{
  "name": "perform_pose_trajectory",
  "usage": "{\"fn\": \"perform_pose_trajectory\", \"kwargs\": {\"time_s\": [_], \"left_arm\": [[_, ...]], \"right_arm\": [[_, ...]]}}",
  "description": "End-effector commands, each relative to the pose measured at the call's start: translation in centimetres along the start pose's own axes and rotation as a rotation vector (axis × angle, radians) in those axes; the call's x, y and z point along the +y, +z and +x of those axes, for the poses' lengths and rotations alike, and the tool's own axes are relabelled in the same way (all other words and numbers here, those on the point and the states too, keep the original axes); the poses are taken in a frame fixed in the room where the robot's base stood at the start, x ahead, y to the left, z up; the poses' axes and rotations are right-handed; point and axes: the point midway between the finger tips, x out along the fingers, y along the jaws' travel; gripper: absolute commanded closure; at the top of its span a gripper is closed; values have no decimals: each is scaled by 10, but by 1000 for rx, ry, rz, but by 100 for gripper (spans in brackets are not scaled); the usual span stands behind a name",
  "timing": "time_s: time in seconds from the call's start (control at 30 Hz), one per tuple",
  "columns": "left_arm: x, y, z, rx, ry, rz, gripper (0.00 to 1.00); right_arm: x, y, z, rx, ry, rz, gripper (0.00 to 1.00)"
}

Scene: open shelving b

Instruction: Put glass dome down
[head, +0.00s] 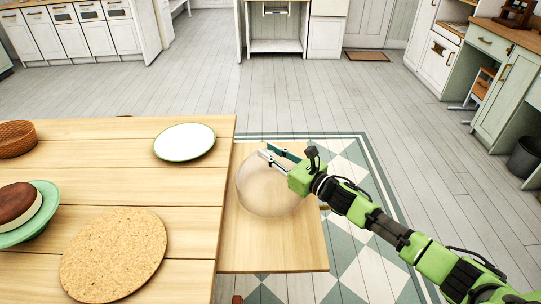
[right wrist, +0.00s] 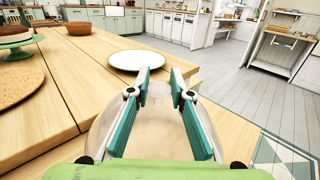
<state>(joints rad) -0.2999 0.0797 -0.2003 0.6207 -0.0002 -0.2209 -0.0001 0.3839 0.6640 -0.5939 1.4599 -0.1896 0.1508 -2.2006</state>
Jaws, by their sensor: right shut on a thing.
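The clear glass dome (head: 262,192) is at the right end of the wooden table (head: 190,212), over the lower wooden bench (head: 290,255). My right gripper (head: 272,153) is at the top of the dome and shut on it. The knob is hidden between the fingers. In the right wrist view the dome (right wrist: 160,125) shows below and between the teal finger pads (right wrist: 160,82). I cannot tell whether its rim touches the bench. My left gripper is in neither view.
On the table are a white plate (head: 185,142), a round cork mat (head: 113,256), a chocolate-topped cake (head: 18,203) on a green stand (head: 45,212), and a brown woven basket (head: 16,139). Bare tabletop lies between the plate and the mat. A patterned rug (head: 355,160) lies beyond the bench.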

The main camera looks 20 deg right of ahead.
Motion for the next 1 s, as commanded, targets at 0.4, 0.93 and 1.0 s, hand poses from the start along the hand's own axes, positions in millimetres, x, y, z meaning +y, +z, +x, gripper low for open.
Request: {"fn": "perform_pose_trajectory", "kwargs": {"time_s": [0.4, 0.93, 1.0], "left_arm": [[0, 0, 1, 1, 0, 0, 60], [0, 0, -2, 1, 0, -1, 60], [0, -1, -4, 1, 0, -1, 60]], "right_arm": [[0, -9, 0, -2, -1, -1, 63], [-1, -10, -15, 1, -2, 0, 63], [-1, -10, -26, 1, -2, 0, 63]]}}
